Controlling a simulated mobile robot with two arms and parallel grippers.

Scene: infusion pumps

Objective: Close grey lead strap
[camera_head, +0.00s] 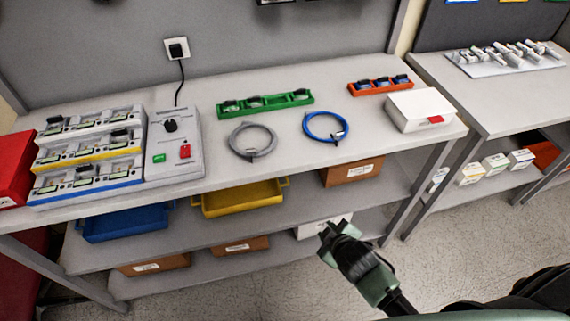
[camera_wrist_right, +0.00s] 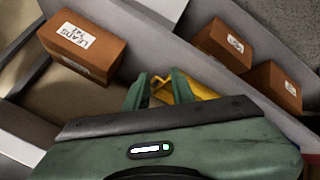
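The grey lead (camera_head: 252,140) lies coiled on the upper surface of the workbench, in front of the green rack. Its strap is too small to make out, so I cannot tell whether it is open or closed. My right gripper (camera_head: 336,232) is in front of the bench, lower right of the grey lead and well apart from it. In the right wrist view its two green fingers (camera_wrist_right: 158,88) are spread with nothing between them. The grey lead is not in the right wrist view. My left gripper is not in view.
A blue coiled lead (camera_head: 326,127) lies right of the grey one. A green rack (camera_head: 265,103), an orange rack (camera_head: 380,87), a white box (camera_head: 420,110) and a grey switch unit (camera_head: 173,145) stand around. A yellow bin (camera_head: 240,198) is on the shelf below. Bench room between the leads is clear.

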